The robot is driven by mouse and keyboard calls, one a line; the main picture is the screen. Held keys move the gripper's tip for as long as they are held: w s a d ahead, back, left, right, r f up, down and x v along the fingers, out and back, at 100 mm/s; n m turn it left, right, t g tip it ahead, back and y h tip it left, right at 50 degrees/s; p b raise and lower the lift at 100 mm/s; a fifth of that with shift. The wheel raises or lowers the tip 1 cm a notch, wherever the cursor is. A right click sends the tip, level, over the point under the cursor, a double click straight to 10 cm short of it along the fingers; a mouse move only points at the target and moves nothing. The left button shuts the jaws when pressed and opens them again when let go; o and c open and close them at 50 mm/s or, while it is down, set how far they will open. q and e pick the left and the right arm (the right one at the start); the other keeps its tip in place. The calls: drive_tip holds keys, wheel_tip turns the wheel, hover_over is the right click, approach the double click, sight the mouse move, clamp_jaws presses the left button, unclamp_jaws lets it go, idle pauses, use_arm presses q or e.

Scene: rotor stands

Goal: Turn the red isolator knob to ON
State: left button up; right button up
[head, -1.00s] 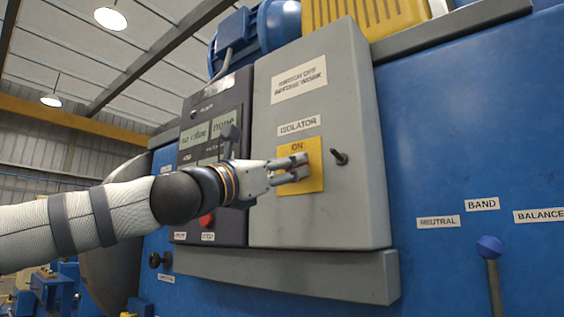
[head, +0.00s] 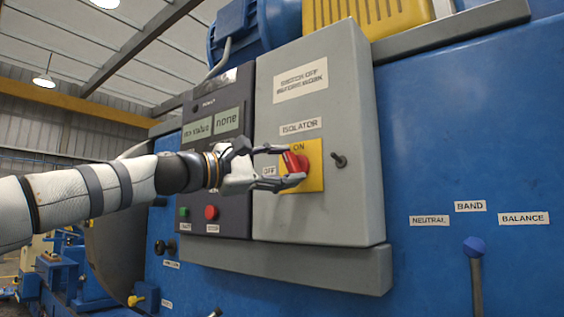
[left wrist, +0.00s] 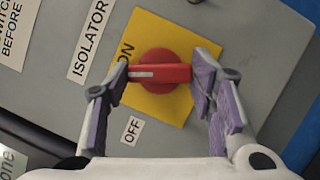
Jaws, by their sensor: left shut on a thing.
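The red isolator knob (head: 297,162) sits on a yellow plate (head: 315,180) on the grey cabinet, with ON above it and OFF (head: 269,171) at its left. My left gripper (head: 292,168) is shut on the knob's handle, one finger at each end. In the left wrist view the red knob (left wrist: 165,72) lies between the fingertips (left wrist: 163,80), and its white mark points close to the ON side, leaning a little towards OFF (left wrist: 132,130). In the head view the handle's top leans left of upright. My right gripper is in neither view.
A dark control panel (head: 217,165) with a red button (head: 211,212) and a green button (head: 184,212) is left of the cabinet. A small black toggle (head: 339,160) sticks out right of the plate. A blue-knobbed lever (head: 475,247) stands at lower right.

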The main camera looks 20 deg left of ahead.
use_arm(q)
drive_tip(key=m, duration=0.2)
drive_tip(key=m+g, duration=0.1)
drive_tip(key=m, duration=0.1)
drive_tip(key=shift+r+m+y, duration=0.2)
drive_tip(key=shift+m+y, duration=0.2)
drive_tip(key=shift+g, duration=0.3)
drive_tip(key=o, duration=1.2)
drive_tip(key=shift+c, duration=0.2)
drive_tip(key=v, duration=1.2)
